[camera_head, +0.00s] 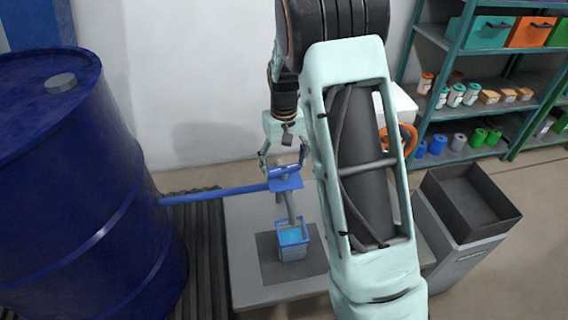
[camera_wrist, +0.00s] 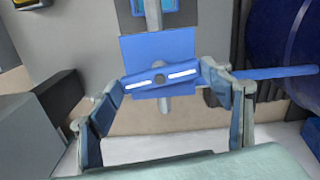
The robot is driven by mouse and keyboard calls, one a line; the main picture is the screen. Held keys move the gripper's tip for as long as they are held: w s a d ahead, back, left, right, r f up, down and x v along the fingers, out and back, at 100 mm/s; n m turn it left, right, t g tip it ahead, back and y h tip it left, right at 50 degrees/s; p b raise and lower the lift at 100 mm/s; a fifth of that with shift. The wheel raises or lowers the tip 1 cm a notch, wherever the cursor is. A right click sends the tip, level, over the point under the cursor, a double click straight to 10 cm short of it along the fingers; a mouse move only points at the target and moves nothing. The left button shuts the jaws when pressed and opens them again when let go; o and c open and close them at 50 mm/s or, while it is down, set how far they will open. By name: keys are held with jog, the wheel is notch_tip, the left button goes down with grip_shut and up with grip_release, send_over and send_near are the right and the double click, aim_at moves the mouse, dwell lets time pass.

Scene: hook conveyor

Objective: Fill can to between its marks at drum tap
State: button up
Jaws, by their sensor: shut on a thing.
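My gripper (camera_head: 282,168) is shut on the blue tap handle (camera_wrist: 140,79), which has white stripes and a dark round centre. In the wrist view its fingers (camera_wrist: 162,82) touch the handle's two ends. The tap sits on a blue plate (camera_head: 287,184) at the end of a blue pipe (camera_head: 215,195) from the big blue drum (camera_head: 70,190). The grey spout (camera_head: 291,207) points down over the open can (camera_head: 292,251), which has a blue rim and blue liquid inside. The can stands upright. Its marks and exact level are too small to read.
The can stands on a dark mat (camera_head: 313,265) on a grey table (camera_head: 246,293). A black open bin (camera_head: 475,205) stands to the right. Green shelves (camera_head: 465,150) with small goods are at the back right. An orange wheel (camera_head: 407,140) is behind my arm.

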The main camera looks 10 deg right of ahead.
aim_at(284, 168)
jog(key=n+p, duration=0.1)
jog(key=n, duration=0.5)
jog(key=shift+n, duration=0.3)
dwell(0.5)
jog(key=o, duration=1.2)
jog(key=shift+c, duration=0.2)
jog(key=shift+r, duration=0.1)
notch_tip(284, 168, up, 12)
